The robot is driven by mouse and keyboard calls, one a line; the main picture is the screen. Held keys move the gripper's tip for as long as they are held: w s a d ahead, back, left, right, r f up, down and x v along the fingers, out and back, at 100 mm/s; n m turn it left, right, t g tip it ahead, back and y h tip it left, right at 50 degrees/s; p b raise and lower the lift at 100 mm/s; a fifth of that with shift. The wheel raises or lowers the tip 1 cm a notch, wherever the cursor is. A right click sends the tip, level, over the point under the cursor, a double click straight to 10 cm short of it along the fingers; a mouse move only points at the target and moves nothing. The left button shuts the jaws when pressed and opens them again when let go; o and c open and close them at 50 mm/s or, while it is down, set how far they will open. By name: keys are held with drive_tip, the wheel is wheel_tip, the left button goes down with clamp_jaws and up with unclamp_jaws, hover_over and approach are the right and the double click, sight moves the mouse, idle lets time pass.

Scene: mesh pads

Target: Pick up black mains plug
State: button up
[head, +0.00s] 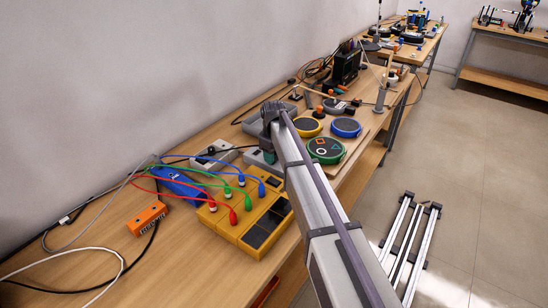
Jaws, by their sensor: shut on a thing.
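My arm reaches from the bottom right up over the bench, and its wrist bends down near the middle of the view. My gripper (268,154) is at the lower end of that wrist, low over the bench and small in the view. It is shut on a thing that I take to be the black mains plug. The fingers and the plug are largely hidden by the wrist and too small to make out clearly. I cannot tell whether the plug touches the surface below.
A yellow meter unit (250,222) with red, green and blue leads stands in front. A pale socket strip (213,155) and blue box (178,183) lie left of my gripper. Round yellow (307,126), blue (346,127) and green (326,150) pads lie right. An orange block (147,217) lies far left.

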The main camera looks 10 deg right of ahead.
wheel_tip(320, 180, up, 10)
drive_tip(key=p, duration=1)
drive_tip(key=shift+r, duration=0.1)
drive_tip(key=shift+r+p, duration=1.95)
drive_tip(key=shift+p, duration=0.1)
wheel_tip(320, 180, up, 3)
drive_tip(key=p, duration=0.3)
